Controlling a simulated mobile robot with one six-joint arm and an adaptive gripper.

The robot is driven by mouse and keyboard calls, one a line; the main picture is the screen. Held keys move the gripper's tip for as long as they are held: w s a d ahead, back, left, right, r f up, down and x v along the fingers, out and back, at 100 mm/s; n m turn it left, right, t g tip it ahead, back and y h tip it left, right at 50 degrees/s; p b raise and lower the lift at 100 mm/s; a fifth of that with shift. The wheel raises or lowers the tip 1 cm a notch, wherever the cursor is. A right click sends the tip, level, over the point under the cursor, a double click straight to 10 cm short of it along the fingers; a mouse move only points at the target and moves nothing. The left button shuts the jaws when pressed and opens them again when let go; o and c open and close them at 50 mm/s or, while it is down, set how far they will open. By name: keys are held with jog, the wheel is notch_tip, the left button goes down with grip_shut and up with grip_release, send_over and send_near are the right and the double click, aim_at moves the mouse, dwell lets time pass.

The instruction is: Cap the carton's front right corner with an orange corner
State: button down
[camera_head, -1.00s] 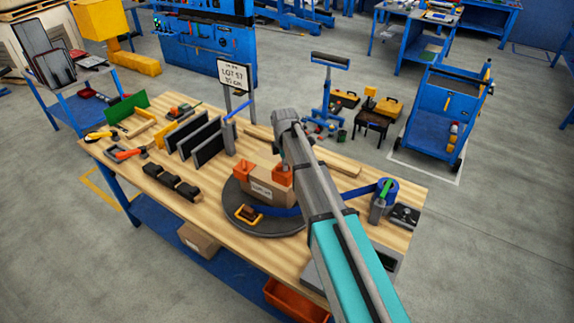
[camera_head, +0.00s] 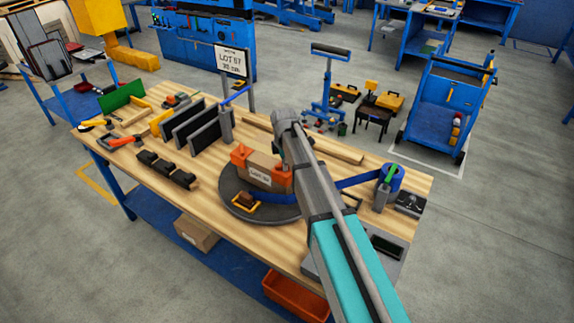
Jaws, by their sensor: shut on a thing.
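The brown carton (camera_head: 263,168) with a white label stands on a dark round turntable (camera_head: 232,205). An orange corner (camera_head: 240,154) sits on its left end. Another orange corner (camera_head: 281,180) is at the carton's front right corner, low against it, directly below my wrist. My gripper (camera_head: 286,161) is mostly hidden behind my arm, and it is shut on this right orange corner. Whether the corner is fully seated cannot be told. A blue strap runs from the turntable to a blue roll (camera_head: 391,178) on the right.
A yellow-framed buckle (camera_head: 245,202) lies on the turntable's front. Black panels (camera_head: 187,131) stand upright in a rack to the left, with black blocks (camera_head: 166,170) before them. A grey device (camera_head: 383,247) lies at front right. Bare wooden table (camera_head: 225,240) is in front.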

jog(key=shift+f, duration=0.3)
jog(key=c, duration=0.6)
grip_release()
